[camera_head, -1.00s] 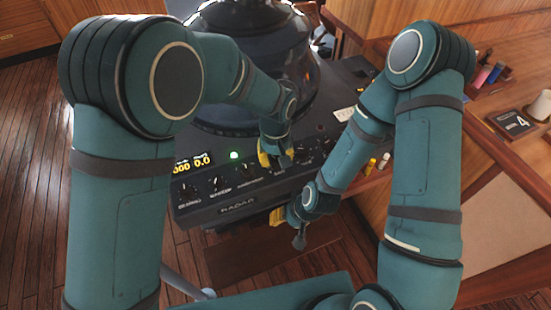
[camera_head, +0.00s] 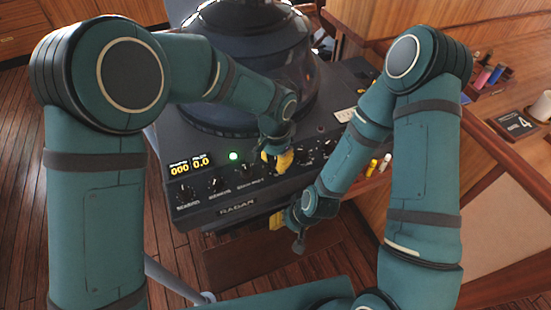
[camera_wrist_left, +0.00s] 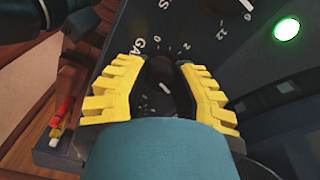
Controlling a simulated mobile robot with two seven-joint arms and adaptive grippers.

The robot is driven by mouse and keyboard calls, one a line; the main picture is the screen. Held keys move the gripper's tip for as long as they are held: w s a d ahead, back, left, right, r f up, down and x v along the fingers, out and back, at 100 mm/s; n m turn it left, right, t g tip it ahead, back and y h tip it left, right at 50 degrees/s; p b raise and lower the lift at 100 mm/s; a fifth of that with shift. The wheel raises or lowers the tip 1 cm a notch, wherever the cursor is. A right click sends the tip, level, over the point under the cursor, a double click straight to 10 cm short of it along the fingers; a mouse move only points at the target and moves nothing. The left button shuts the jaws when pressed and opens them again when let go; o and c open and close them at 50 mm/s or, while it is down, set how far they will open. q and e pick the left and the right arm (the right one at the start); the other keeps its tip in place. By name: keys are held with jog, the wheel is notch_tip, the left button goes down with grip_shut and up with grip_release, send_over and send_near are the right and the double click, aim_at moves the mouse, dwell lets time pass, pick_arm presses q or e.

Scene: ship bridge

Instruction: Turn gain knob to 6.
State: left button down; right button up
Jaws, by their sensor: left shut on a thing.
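The gain knob (camera_wrist_left: 160,70) is a small dark knob on the radar console (camera_head: 240,209). In the left wrist view it sits between the yellow fingers, beside white letters "GA" and a printed scale with 0 and 2 readable. My left gripper (camera_head: 277,161) points down at the console's knob row and is shut on this knob; in the left wrist view its two fingers (camera_wrist_left: 161,92) flank it. The knob's pointer setting cannot be read, and the head view hides the knob behind the fingers. My right gripper (camera_head: 279,221) is partly hidden at the console's front edge; its fingers are unclear.
A lit green lamp (camera_head: 234,156) and a yellow display (camera_head: 190,166) reading 000 and 0.0 are left of my left gripper. Other black knobs (camera_head: 214,185) line the console. The radar's dark dome (camera_head: 245,60) stands behind. A wooden desk (camera_head: 495,120) is at the right.

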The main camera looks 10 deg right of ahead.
aim_at(276, 160)
pick_arm(q)
jog(key=shift+m, duration=0.6)
jog(key=c, duration=0.7)
grip_release()
notch_tip(276, 160, up, 12)
dwell(0.4)
